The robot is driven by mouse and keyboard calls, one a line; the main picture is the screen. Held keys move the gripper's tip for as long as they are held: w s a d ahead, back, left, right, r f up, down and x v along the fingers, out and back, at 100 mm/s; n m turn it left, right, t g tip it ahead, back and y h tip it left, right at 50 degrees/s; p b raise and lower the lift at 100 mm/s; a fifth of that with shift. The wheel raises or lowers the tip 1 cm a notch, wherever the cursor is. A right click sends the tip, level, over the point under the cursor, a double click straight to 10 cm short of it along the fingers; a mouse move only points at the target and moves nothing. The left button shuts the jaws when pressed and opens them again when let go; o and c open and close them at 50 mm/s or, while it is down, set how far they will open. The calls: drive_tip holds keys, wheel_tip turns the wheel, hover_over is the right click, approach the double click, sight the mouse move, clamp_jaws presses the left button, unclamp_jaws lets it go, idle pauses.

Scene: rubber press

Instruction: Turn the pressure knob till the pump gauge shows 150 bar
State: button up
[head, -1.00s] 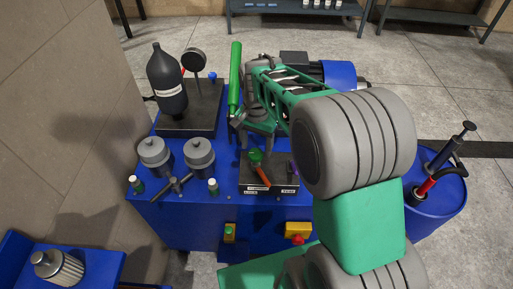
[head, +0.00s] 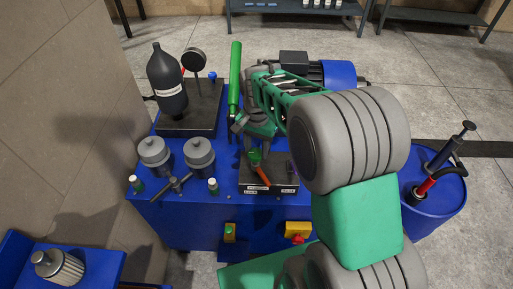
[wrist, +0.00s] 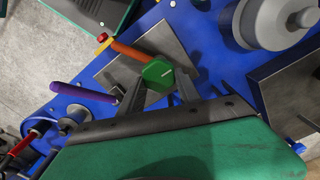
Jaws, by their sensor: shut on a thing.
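A green six-sided knob (wrist: 157,73) with a white mark sits between the fingertips of my gripper (wrist: 158,82) in the wrist view. My gripper is shut on it. In the head view this green knob (head: 254,156) shows above the dark valve block (head: 268,188), with my gripper (head: 251,147) coming down from behind. An orange lever (wrist: 130,52) runs out from beside the knob. A round gauge (head: 194,60) stands on a post at the back left; its reading is too small to make out. Labels on the block's front are unreadable.
A black bottle (head: 167,85) stands by the gauge on a dark plate. Two grey filter pots (head: 155,152) are left of the block. A tall green handle (head: 235,75) rises behind my gripper. A purple handle (wrist: 80,95) lies near it. A blue drum (head: 440,205) is right.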

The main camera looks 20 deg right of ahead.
clamp_jaws()
drive_tip(key=shift+n, duration=0.5)
drive_tip(key=n, duration=0.3)
drive_tip(key=shift+w+a+r+n, duration=0.1)
drive_tip(key=shift+a+n, duration=0.1)
drive_tip(key=shift+n, duration=0.2)
drive_tip(key=n, duration=0.3)
drive_tip(key=shift+a+n+p, duration=0.1)
drive_tip(key=shift+n+p, duration=0.2)
drive_tip(key=shift+p, duration=0.1)
drive_tip(key=shift+a+n, duration=0.15)
drive_tip(key=shift+n, duration=1.65)
drive_tip(key=o, duration=1.1)
unclamp_jaws()
